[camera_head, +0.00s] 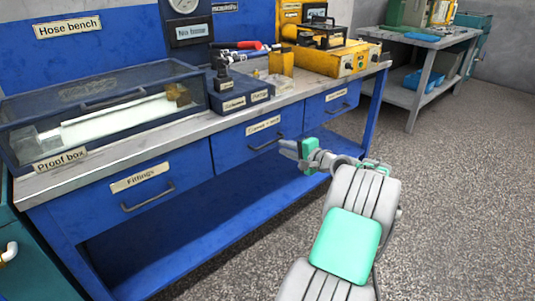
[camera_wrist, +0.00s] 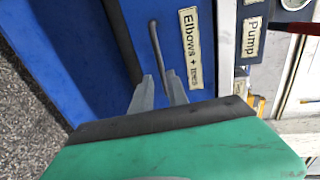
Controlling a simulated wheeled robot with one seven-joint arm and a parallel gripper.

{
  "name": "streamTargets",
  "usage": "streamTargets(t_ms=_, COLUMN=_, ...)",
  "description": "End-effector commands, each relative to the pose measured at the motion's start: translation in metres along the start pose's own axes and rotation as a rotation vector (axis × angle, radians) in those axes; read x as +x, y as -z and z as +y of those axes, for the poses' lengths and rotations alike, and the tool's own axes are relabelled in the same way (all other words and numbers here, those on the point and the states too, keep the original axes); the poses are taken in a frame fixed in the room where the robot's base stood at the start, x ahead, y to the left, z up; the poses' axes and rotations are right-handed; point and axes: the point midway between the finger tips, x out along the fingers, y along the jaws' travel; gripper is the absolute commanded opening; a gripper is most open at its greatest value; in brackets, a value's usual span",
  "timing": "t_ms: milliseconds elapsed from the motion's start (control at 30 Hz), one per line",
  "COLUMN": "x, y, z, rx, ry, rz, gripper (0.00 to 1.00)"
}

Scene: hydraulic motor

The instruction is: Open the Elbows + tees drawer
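The Elbows + tees drawer (camera_head: 232,153) is the blue middle drawer of the bench and looks shut, flush with its neighbours. Its label (camera_head: 263,126) is small in the head view but reads "Elbows +" in the wrist view (camera_wrist: 190,48). Its dark bar handle (camera_head: 266,143) sits below the label; it also shows in the wrist view (camera_wrist: 158,50). My gripper (camera_head: 287,149) is in front of the drawer, close to the handle's right end. In the wrist view my gripper (camera_wrist: 158,86) has its fingers apart, with the handle's near end between them. I cannot tell whether they touch it.
The Fittings drawer (camera_head: 110,195) is to the left and another labelled drawer (camera_head: 325,108) to the right. The bench top holds a proof box (camera_head: 100,108) and a yellow unit (camera_head: 335,62). The floor (camera_head: 450,190) in front is clear.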

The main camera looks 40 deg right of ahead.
Motion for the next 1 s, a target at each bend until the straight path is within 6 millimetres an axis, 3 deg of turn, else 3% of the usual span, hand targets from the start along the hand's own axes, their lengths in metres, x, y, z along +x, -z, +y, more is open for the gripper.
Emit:
streamTargets(t_ms=200, x=0.049, y=-0.01, z=0.001, rx=-0.007, ry=-0.002, rz=-0.018, gripper=0.2)
streamTargets(t_ms=333, x=0.067, y=-0.01, z=0.0, rx=-0.007, ry=-0.003, rz=-0.016, gripper=0.2)
streamTargets(t_ms=667, x=0.072, y=-0.008, z=-0.002, rx=-0.006, ry=-0.005, rz=-0.011, gripper=0.19)
streamTargets(t_ms=900, x=0.071, y=-0.007, z=-0.002, rx=-0.006, ry=-0.005, rz=-0.01, gripper=0.0)
streamTargets(t_ms=1000, x=0.071, y=-0.007, z=-0.002, rx=-0.006, ry=-0.005, rz=-0.01, gripper=0.0)
